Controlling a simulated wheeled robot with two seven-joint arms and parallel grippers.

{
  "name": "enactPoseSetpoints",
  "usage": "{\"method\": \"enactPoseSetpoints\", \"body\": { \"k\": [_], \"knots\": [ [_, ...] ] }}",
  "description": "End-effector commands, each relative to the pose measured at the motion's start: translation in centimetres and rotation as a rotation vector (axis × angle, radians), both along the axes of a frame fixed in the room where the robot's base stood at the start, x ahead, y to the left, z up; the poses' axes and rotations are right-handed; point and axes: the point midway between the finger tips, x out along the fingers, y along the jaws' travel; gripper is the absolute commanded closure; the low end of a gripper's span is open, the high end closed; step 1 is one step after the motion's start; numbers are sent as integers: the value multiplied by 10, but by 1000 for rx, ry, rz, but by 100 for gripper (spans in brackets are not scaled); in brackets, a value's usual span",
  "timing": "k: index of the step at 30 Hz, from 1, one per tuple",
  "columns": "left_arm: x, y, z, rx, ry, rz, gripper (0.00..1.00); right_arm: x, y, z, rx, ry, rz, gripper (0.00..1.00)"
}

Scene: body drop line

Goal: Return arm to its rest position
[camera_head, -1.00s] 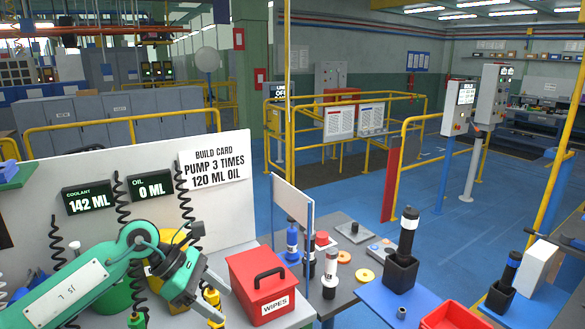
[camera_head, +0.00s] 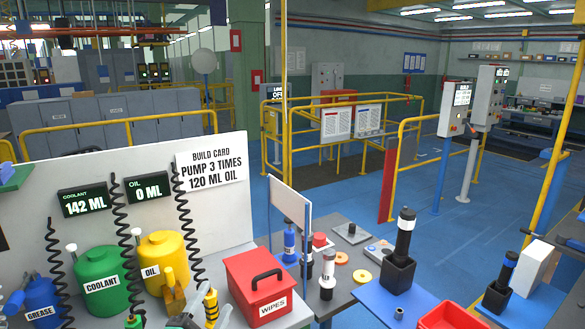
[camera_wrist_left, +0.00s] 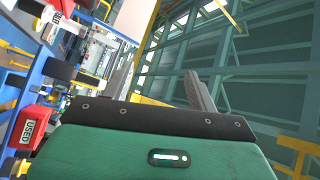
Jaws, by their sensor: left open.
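My left gripper (camera_wrist_left: 160,84) shows in the left wrist view with its two dark fingers spread apart and nothing between them. Behind the fingers are the green ceiling or wall structure and a yellow rail. In the head view only a small part of my left gripper (camera_head: 190,319) shows at the bottom edge, in front of the oil jug (camera_head: 162,256) and left of the red wipes box (camera_head: 259,285). The rest of the left arm is out of the head view. My right gripper is in neither view.
The green coolant jug (camera_head: 101,279) and blue grease container (camera_head: 42,299) stand left of the oil jug. Black coiled hoses hang before the white board (camera_head: 222,224). Bottles and small parts stand on the grey table to the right. A red bin (camera_head: 447,316) stands at bottom right.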

Motion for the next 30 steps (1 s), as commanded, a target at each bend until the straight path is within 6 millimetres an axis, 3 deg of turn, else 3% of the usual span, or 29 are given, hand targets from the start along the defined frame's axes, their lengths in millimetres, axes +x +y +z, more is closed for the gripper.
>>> {"method": "enactPoseSetpoints", "body": {
  "k": [1, 5, 9, 12, 18, 25, 30],
  "knots": [
    [-8, 12, -23, -78, 113, 52, 41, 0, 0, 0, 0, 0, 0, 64],
    [-35, 41, -85, -264, 408, 189, 41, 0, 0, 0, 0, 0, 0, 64],
    [-85, 62, -151, -438, 731, 338, 41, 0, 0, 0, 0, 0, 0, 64],
    [-128, 71, -188, -534, 935, 433, 41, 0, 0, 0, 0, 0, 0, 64],
    [-204, 74, -233, -655, 1246, 576, 41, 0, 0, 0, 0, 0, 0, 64],
    [-283, 72, -255, -738, 1528, 707, 41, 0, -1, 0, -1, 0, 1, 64],
    [-263, 70, -303, -724, 1526, 706, 41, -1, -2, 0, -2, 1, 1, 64]
  ]
}}
